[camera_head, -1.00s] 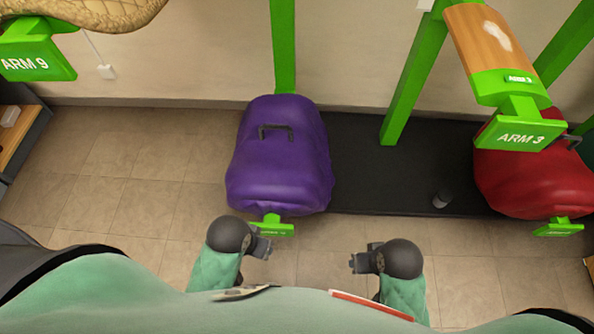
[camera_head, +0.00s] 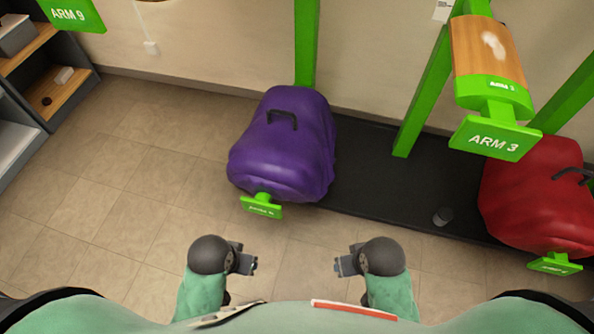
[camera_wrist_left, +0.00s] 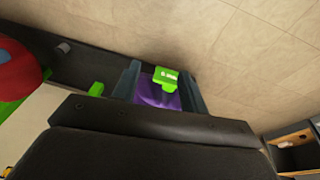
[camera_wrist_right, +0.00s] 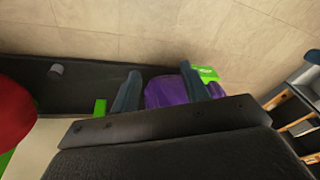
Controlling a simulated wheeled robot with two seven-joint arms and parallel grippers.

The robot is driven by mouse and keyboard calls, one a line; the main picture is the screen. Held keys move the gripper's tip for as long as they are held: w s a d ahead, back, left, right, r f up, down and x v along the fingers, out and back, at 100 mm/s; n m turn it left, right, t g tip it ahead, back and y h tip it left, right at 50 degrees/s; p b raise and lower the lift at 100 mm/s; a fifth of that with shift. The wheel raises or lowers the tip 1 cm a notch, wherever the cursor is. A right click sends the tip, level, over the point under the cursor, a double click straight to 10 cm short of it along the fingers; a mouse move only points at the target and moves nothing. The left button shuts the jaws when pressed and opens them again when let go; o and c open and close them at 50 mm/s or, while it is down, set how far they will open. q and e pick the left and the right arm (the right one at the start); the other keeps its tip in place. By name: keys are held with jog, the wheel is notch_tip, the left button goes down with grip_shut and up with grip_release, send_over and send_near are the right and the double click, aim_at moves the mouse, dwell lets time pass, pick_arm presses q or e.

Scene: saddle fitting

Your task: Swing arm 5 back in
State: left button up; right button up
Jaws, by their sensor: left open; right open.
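A purple covered bulky form (camera_head: 282,145) with a dark handle on top sits low by a green post. A small green label plate (camera_head: 261,206) sticks out at its near end; its lettering is too small to read. Of the arms, the plate reading ARM 3 (camera_head: 495,138) hangs at the right and ARM 9 (camera_head: 71,14) at the top left. I cannot tell which is arm 5. My left gripper (camera_head: 252,263) is open and empty, below the purple form and apart from it. My right gripper (camera_head: 340,265) is open and empty to its right. The left wrist view shows the purple form (camera_wrist_left: 158,95) beyond the fingers.
A red covered form (camera_head: 535,195) with its own green plate stands at the right. A black mat (camera_head: 385,170) lies between the two forms, with a small dark cylinder (camera_head: 442,215) on it. Shelving (camera_head: 60,95) stands at the left. Tiled floor (camera_head: 130,190) is clear.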

jog(key=shift+d, duration=0.25)
